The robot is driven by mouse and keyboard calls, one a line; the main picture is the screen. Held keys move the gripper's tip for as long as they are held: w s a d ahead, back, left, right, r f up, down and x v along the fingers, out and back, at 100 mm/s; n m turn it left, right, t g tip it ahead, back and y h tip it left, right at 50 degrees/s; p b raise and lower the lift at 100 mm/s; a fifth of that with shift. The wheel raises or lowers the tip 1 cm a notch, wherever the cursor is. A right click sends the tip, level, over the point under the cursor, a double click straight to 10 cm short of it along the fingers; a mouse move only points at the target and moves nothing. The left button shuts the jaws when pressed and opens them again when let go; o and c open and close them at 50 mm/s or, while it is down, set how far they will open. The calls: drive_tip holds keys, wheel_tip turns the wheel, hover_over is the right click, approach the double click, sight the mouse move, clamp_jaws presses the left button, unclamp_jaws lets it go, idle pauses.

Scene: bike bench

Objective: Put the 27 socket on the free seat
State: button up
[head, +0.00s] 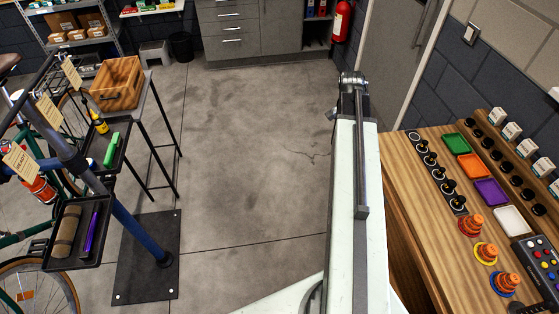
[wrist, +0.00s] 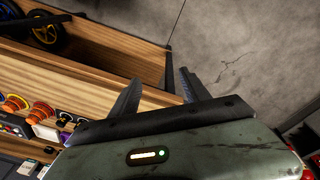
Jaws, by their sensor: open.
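A black strip (head: 438,175) with several black round pieces, some white-ringed, lies along the left of the wooden bench; they look like sockets on seats. Their size marks are too small to read, so I cannot tell which is the 27 socket. The end ring (head: 415,138) looks emptier than the others, but I cannot be sure it is the free seat. In the wrist view, small ringed pieces (wrist: 66,117) show beside the housing. My gripper (wrist: 162,77) is open and empty, near the wooden bench edge and apart from the strip. In the head view my arm hides it.
The wooden bench (head: 405,150) also holds green (head: 456,143), orange (head: 471,166), purple (head: 491,192) and white (head: 510,220) trays, coloured stacked pieces (head: 470,225) and a button box (head: 537,262). A wooden rack (head: 522,170) stands behind. The floor (head: 250,140) is clear.

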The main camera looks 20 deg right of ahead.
drive_tip(key=w+a+n+y, duration=0.1)
drive_tip(key=w+a+n, duration=0.2)
drive_tip(key=a+n, duration=1.1)
drive_tip(key=a, duration=2.2)
drive_tip(key=shift+a+y, duration=0.15)
drive_tip(key=shift+y, duration=0.15)
drive_tip(key=shift+w+f, duration=0.1)
drive_tip(key=shift+f, duration=0.05)
